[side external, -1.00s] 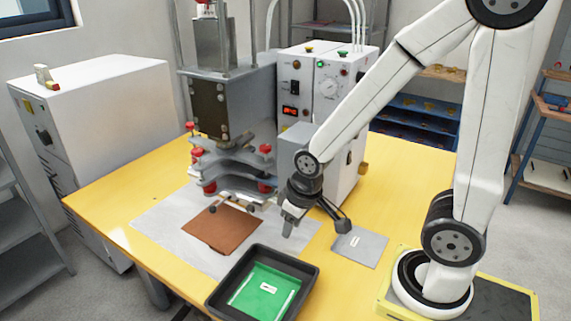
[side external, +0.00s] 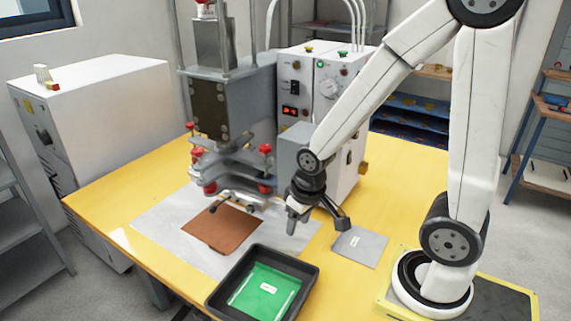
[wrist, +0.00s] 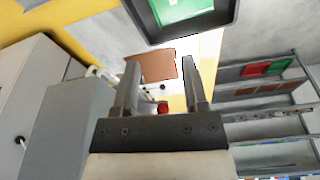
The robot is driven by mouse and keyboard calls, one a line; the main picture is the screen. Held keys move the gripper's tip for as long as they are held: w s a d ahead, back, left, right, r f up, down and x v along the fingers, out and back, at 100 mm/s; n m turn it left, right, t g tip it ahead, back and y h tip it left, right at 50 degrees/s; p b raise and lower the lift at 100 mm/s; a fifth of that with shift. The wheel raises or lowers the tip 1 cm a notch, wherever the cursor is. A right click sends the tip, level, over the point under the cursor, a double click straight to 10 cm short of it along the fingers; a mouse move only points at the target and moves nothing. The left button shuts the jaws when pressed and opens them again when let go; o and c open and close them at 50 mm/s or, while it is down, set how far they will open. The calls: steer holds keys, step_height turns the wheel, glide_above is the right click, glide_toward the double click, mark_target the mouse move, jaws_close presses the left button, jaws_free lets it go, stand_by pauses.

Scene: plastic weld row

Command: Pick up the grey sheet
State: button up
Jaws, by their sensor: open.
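The grey sheet (side external: 372,249) lies flat on the yellow table, right of the black tray, with a small white label on it. In the wrist view, a grey corner at the top left edge may be the same sheet; most of it is out of frame. My gripper (side external: 293,229) is open and empty. It hangs above the table, to the left of the grey sheet and apart from it. In the wrist view its two fingers (wrist: 160,78) stand apart with nothing held between them.
A black tray (side external: 227,285) holding a green sheet (side external: 262,291) stands in front. A brown sheet (side external: 221,229) lies on a pale mat (side external: 160,220) under the press (side external: 228,110). A white control cabinet (side external: 343,185) stands behind my gripper. Yellow table is bare at the right.

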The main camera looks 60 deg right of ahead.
steer(key=d+f+m, duration=0.5)
steer(key=d+m, duration=0.2)
steer(key=d, duration=0.3)
steer(key=d+f+m+g, duration=0.1)
steer(key=d+f+m, duration=0.5)
steer(key=d, duration=0.4)
steer(key=d+f+m+g, duration=0.1)
steer(key=d+f+m, duration=0.5)
steer(key=d, duration=0.5)
steer(key=shift+s+f+m, duration=0.25)
steer(key=shift+s+m, duration=0.15)
steer(key=shift+m, duration=0.6)
steer(key=shift+a+f, duration=0.1)
steer(key=shift+f, duration=1.2)
